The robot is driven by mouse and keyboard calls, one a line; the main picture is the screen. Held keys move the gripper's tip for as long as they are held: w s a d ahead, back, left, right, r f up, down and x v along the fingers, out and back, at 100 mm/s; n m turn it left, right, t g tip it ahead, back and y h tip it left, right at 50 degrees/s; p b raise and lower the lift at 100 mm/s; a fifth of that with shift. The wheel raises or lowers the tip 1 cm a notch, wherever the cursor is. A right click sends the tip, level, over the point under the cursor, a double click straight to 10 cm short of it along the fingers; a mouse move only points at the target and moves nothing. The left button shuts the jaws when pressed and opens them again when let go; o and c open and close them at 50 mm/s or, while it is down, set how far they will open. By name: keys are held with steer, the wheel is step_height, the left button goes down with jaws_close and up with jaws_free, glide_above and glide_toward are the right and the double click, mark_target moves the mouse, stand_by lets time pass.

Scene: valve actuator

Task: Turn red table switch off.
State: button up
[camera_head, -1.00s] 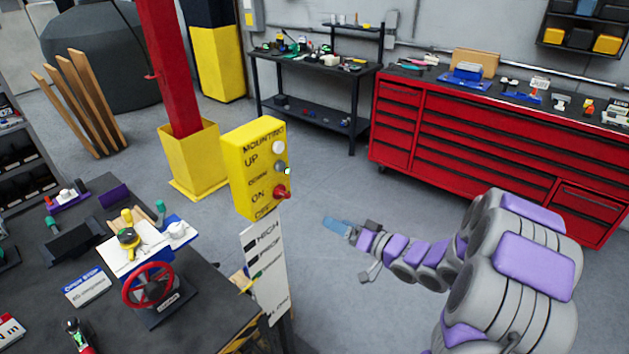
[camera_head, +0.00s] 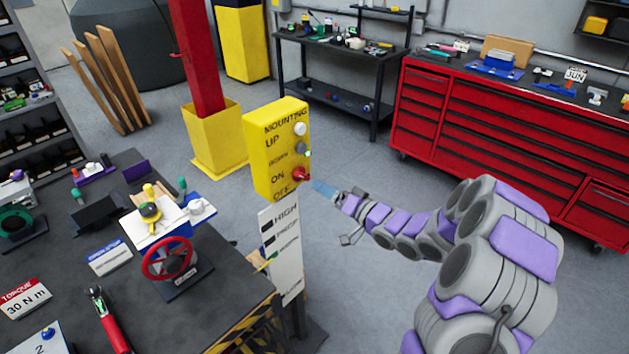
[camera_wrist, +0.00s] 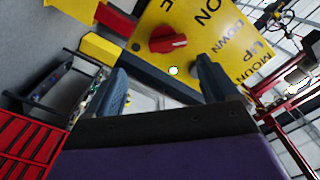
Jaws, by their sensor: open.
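The red switch (camera_head: 301,174) is a knob low on the right face of the yellow control box (camera_head: 275,150), beside the ON and OFF labels. In the wrist view the red switch (camera_wrist: 167,41) has a white mark and lies ahead of my gripper, between the fingers' directions. My gripper (camera_head: 325,188) is close to the right of the switch and a little below it. The fingers appear apart from the knob.
A white button (camera_head: 299,129) and a grey button (camera_head: 301,147) sit above the switch. A white label panel (camera_head: 281,245) stands below the box. The workbench (camera_head: 215,300) with a red valve wheel (camera_head: 168,258) is at left. A red tool cabinet (camera_head: 480,130) stands behind clear floor.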

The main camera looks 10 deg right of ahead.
mark_target(304, 179)
steer(key=w+a, duration=0.1)
steer(key=a, duration=0.1)
steer(key=w+a, duration=0.1)
steer(key=a, duration=0.1)
steer(key=w+a, duration=0.2)
steer(key=a, duration=0.1)
steer(key=w+d, duration=0.1)
steer(key=d, duration=0.2)
steer(key=shift+w, duration=0.35)
steer(key=shift+a, duration=1.45)
steer(key=shift+c, duration=0.8)
steer(key=shift+a+r, duration=0.1)
steer(key=shift+a, duration=0.05)
steer(key=shift+c, duration=1.5)
steer(key=shift+d, duration=0.7)
steer(key=c, duration=0.3)
steer(key=shift+d, duration=0.15)
steer(key=shift+c, duration=1.5)
